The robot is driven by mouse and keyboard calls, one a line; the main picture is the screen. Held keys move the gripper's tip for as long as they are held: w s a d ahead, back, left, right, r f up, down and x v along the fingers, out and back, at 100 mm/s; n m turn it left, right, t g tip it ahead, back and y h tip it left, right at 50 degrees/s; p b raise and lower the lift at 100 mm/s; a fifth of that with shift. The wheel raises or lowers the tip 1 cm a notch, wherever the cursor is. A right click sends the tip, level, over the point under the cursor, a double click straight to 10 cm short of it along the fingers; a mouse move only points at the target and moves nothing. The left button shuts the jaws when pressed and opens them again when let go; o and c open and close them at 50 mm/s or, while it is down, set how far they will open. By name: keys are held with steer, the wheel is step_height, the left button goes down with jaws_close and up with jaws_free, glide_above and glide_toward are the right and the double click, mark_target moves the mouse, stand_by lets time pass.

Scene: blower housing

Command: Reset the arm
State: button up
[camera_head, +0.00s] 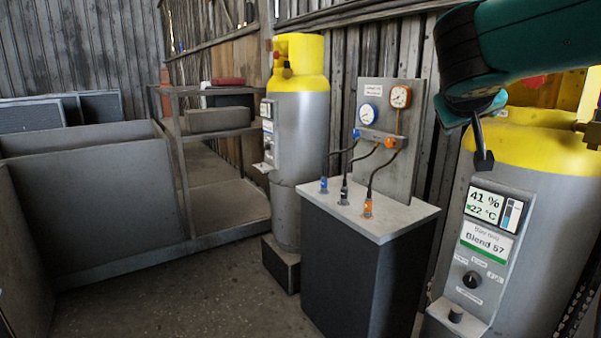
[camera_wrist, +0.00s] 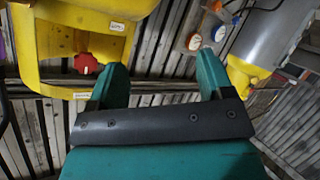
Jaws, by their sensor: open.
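My teal and black arm reaches in from the upper right in the head view. My gripper (camera_head: 482,150) hangs in front of the right cylinder's yellow top, and only a dark finger shows clearly there. In the wrist view my gripper (camera_wrist: 160,85) has its two teal fingers spread wide apart with nothing between them. The right cylinder (camera_head: 530,170) has a grey body, a yellow top and a panel (camera_head: 487,235) reading 41 %, 22 °C and Blend 57. Its yellow collar (camera_wrist: 70,35) and a red knob (camera_wrist: 87,63) show in the wrist view.
A grey cabinet (camera_head: 370,217) carries hoses and a board with a blue gauge (camera_head: 368,114) and an orange gauge (camera_head: 400,96). A second yellow-topped cylinder (camera_head: 298,130) stands behind it. Shelves (camera_head: 215,135) and a grey bin (camera_head: 95,205) stand left. The floor (camera_head: 190,300) in front is clear.

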steer(key=s+a+f+n+g+y+p, duration=0.3)
steer(key=s+a+f+n+g+y, duration=0.15)
steer(key=s+a+f+y, duration=0.65)
steer(key=s+a+n+g+p, duration=0.1)
steer(key=s+a+g, duration=0.1)
steer(key=s, duration=0.8)
steer(key=s+a+f+n+g+p, duration=0.1)
steer(key=s+a+n+g, duration=0.1)
steer(key=s, duration=0.8)
steer(key=shift+s+a+f+g+y, duration=0.2)
steer(key=shift+a+f+g+y, duration=0.15)
steer(key=shift+a+g, duration=0.6)
steer(key=shift+d, duration=0.2)
